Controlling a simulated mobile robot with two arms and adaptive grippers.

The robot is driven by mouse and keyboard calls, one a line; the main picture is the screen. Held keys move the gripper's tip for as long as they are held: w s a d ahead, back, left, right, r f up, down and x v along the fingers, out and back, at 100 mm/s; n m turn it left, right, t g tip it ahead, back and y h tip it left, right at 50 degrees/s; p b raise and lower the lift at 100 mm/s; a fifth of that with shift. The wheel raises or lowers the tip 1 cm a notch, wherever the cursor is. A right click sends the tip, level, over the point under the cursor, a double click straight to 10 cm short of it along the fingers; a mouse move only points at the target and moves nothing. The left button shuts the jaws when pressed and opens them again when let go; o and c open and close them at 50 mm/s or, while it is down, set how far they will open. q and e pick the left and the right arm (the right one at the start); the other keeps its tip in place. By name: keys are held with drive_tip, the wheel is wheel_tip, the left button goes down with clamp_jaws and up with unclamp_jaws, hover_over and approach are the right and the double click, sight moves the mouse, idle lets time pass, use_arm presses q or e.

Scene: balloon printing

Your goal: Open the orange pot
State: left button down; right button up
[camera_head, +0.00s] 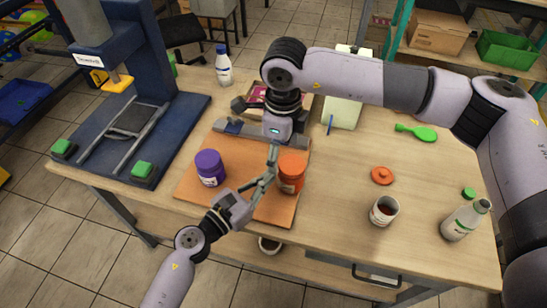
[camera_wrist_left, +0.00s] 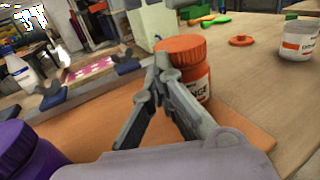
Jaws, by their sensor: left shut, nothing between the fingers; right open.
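The orange pot (camera_head: 291,173) stands upright on an orange-brown board (camera_head: 262,208), with its orange lid on top. It also shows in the left wrist view (camera_wrist_left: 197,83), partly covered by my left fingers. My left gripper (camera_head: 267,178) comes in low from the left, shut and empty, its tips beside the pot's left side. I cannot tell whether they touch it. In the left wrist view its fingers (camera_wrist_left: 160,66) meet at the tips. My right gripper (camera_head: 284,153) points down over the pot, open, with its fingers near the lid; they are partly hidden.
A purple pot (camera_head: 210,168) stands left on the board. To the right are a loose orange lid (camera_head: 382,175), an open white jar (camera_head: 384,211), a white bottle (camera_head: 467,219) and a green brush (camera_head: 417,132). A blue press (camera_head: 150,85) stands at the left.

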sight(292, 164)
use_arm(q)
drive_tip(key=shift+d, duration=0.1)
use_arm(e)
drive_tip(key=d+r+m, duration=0.1)
drive_tip(key=w+d+r+m, duration=0.1)
drive_tip(key=d+m, duration=0.1)
drive_tip(key=shift+w, duration=0.1)
drive_tip(key=shift+d+f+m, duration=0.1)
drive_tip(key=shift+f+m, duration=0.1)
drive_tip(key=shift+m, duration=0.1)
drive_tip(key=shift+f, duration=3.55)
drive_tip(key=shift+c, duration=0.5)
drive_tip(key=c, duration=1.1)
drive_tip(key=shift+n, duration=0.8)
